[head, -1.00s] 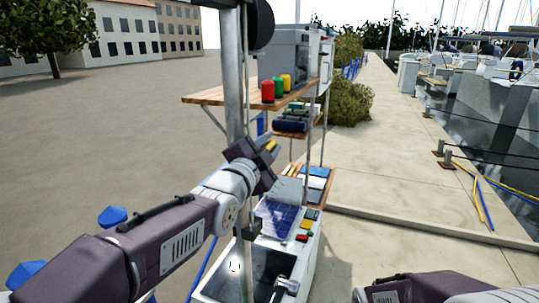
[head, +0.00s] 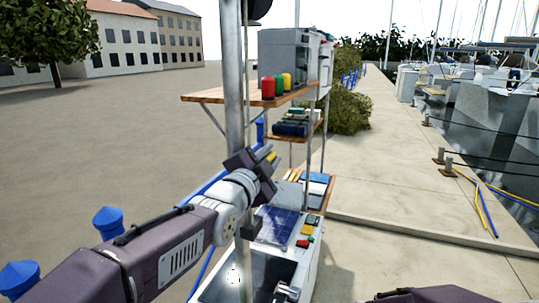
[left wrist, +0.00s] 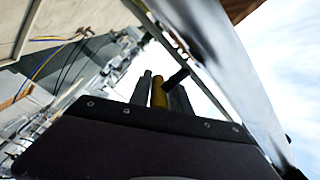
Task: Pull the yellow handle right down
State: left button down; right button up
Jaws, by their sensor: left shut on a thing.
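The yellow handle (head: 271,156) shows as a small yellow end at my left gripper (head: 266,163), beside the grey metal pole (head: 233,80). In the left wrist view the yellow handle (left wrist: 159,92) is a short upright bar between the two dark fingers of my left gripper (left wrist: 162,92). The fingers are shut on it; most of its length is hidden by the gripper. A dark stub sticks out to the right near its top. My right gripper is out of view; only a part of my right arm shows at the bottom edge.
A wooden shelf (head: 215,96) with red, green and yellow cylinders stands just behind the pole. A white console (head: 308,262) with a dark panel and coloured buttons is below the gripper. Open quay paving (head: 400,180) lies to the right, with bollards and boats beyond.

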pick_arm(q)
jog(key=c, duration=1.3)
grip_release()
notch_tip(320, 180, down, 2)
jog(key=shift+d+f+g, duration=0.15)
jog(key=shift+g, duration=0.15)
jog(key=shift+y, duration=0.3)
jog(key=shift+r, duration=0.35)
